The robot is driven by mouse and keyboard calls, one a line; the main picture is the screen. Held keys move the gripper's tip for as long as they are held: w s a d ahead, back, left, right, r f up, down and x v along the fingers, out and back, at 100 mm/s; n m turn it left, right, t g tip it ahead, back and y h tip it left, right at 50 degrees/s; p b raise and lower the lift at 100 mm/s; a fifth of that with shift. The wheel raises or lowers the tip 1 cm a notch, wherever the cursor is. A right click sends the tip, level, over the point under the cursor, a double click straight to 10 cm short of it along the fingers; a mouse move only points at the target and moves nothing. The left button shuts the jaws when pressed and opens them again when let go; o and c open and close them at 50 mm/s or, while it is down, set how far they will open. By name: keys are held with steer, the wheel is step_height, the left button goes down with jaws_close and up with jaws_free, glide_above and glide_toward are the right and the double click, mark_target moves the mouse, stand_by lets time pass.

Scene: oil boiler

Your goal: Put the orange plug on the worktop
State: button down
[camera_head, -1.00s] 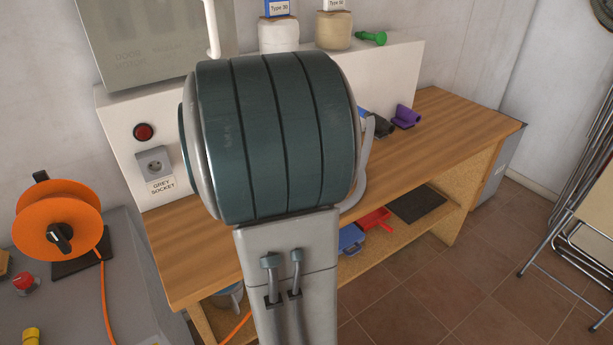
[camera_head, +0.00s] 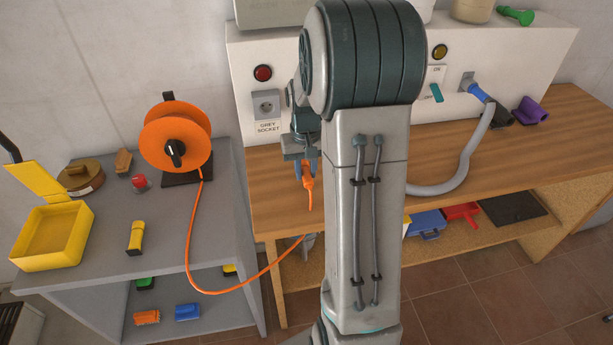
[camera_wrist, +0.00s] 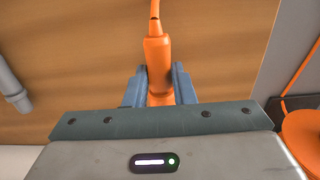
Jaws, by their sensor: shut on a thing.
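My gripper (camera_head: 305,168) is at the left end of the wooden worktop (camera_head: 275,206), below the grey socket (camera_head: 266,104). It is shut on the orange plug (camera_head: 308,183), which also shows between the two fingers in the wrist view (camera_wrist: 157,60). The plug's cable end points away from the gripper. The worktop's wood fills the background of the wrist view; I cannot tell whether the plug touches it. The orange cable (camera_head: 189,255) hangs in a loop from the orange reel (camera_head: 177,138). My arm hides the middle of the worktop.
A grey bench (camera_head: 105,233) with the reel, a yellow box (camera_head: 52,238) and a yellow torch-like thing (camera_head: 135,238) stands at the left. A blue plug (camera_head: 477,92) with a grey hose (camera_head: 465,152) is on the right. The worktop's front left is bare.

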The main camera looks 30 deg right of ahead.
mark_target(306, 171)
steer(key=shift+f, duration=1.55)
steer(key=shift+f, duration=0.2)
steer(key=c, duration=1.2)
jaws_free()
steer(key=shift+r, duration=0.15)
